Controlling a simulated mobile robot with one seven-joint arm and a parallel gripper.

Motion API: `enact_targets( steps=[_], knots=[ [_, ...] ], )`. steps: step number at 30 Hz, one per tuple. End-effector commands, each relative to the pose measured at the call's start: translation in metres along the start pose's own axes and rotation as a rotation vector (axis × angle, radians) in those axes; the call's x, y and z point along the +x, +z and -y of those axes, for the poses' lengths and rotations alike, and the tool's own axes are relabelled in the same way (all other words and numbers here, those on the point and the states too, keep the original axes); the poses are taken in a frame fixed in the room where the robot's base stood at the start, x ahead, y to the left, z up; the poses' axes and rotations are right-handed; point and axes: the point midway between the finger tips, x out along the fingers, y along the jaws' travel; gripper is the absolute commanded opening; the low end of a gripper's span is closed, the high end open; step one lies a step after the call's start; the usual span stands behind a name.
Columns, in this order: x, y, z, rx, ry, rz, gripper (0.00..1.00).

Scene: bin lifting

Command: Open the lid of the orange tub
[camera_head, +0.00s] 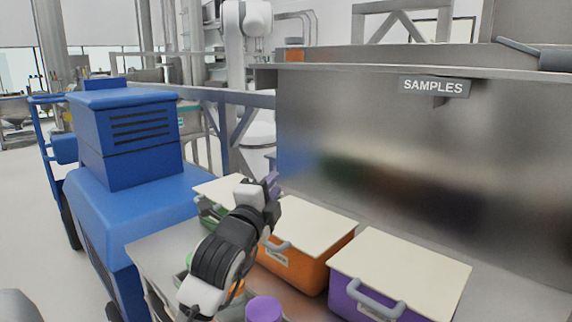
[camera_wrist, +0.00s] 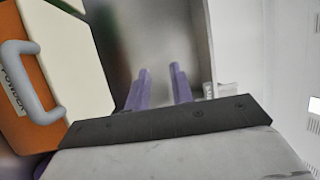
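The orange tub (camera_head: 292,266) stands on the metal counter between a green and a purple tub. Its flat cream lid (camera_head: 318,224) lies shut on top. A grey handle (camera_head: 276,246) is on its front, partly behind my arm. In the wrist view the orange tub (camera_wrist: 38,136) is at the left, with its lid (camera_wrist: 62,55), grey handle (camera_wrist: 30,85) and a label. My gripper (camera_head: 271,181) is in the air near the back left of the orange tub. Its purple fingers (camera_wrist: 160,70) are apart with nothing between them, and they do not touch the handle.
The purple tub (camera_head: 344,300) is to the right. The green tub (camera_head: 209,208) is at the left, partly hidden by my arm. A steel wall with a SAMPLES sign (camera_head: 434,86) rises behind. A purple cylinder (camera_head: 264,309) stands in front. A blue vehicle (camera_head: 130,135) is at the left.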

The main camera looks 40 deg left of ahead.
Motion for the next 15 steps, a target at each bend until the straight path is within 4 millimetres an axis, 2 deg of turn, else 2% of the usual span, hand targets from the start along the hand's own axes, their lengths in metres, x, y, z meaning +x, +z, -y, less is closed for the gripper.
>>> enact_targets(
  steps=[1, 6, 10, 15],
  knots=[
    [0.013, -0.001, 0.004, -0.002, 0.004, -0.003, 0.23],
    [0.047, -0.001, 0.004, -0.001, 0.002, -0.002, 0.23],
    [0.066, -0.001, 0.002, -0.002, 0.002, -0.001, 0.23],
    [0.079, -0.001, 0.001, -0.001, 0.000, -0.001, 0.23]
  ],
)
